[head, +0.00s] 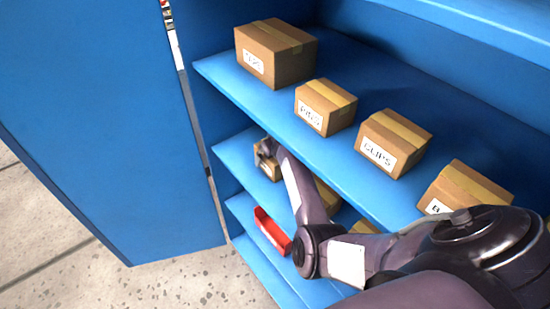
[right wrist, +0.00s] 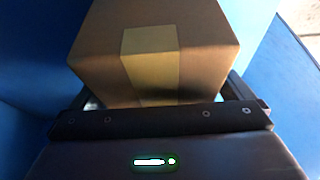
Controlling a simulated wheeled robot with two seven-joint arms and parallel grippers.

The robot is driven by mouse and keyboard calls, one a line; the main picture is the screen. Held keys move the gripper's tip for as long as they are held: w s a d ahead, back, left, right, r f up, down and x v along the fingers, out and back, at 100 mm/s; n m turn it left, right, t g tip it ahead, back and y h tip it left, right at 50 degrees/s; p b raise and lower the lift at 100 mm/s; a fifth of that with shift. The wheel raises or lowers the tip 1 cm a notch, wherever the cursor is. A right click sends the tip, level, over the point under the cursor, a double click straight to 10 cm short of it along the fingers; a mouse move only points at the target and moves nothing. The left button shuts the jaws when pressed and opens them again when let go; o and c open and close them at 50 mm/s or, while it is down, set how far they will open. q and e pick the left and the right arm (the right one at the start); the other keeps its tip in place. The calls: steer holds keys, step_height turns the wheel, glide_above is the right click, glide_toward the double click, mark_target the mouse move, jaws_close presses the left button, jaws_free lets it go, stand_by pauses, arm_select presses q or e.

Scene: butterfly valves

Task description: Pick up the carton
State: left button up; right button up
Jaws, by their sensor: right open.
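A brown carton (right wrist: 155,50) with a tan tape strip fills the middle of the right wrist view, close in front of my right gripper (right wrist: 155,95). The two fingers show at its left and right sides, and their tips are hidden behind it. The jaws are open, and I cannot tell whether they touch the carton. In the head view my right arm reaches down to the second shelf, where the right gripper (head: 264,150) is at a carton (head: 269,170), partly covering it. My left gripper is not in view.
The blue cabinet's upper shelf (head: 240,85) holds several labelled cartons, including one marked CLIPS (head: 395,143). A red bin (head: 271,230) sits on a lower shelf. More cartons are partly hidden behind my arm. The blue door (head: 100,130) stands open at left.

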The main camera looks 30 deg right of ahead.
steer(key=c, duration=1.4)
steer(key=shift+w+r, duration=0.1)
steer(key=shift+c, duration=0.2)
steer(key=shift+r, duration=0.1)
